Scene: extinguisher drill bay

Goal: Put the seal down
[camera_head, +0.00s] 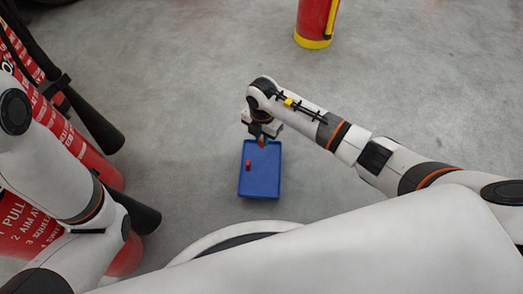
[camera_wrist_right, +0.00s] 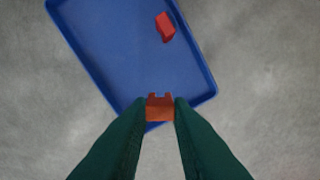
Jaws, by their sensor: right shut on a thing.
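My right gripper (camera_head: 262,139) is shut on the seal, a small orange-red block with a notched edge. In the right wrist view the seal (camera_wrist_right: 160,108) sits between the two dark green fingertips (camera_wrist_right: 160,113). The blue tray (camera_head: 260,187) lies on the floor, and the gripper is over its far edge in the head view. In the wrist view the seal overlaps a corner part of the tray (camera_wrist_right: 125,50); its height above the tray is unclear. A second small red piece (camera_head: 248,164) lies in the tray, apart from the seal. My left gripper is not seen.
Large red extinguishers (camera_head: 85,150) with white lettering and black hoses stand at the left, partly behind my left arm. Another red cylinder with a yellow base (camera_head: 316,25) stands at the top. The grey floor around the tray is clear.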

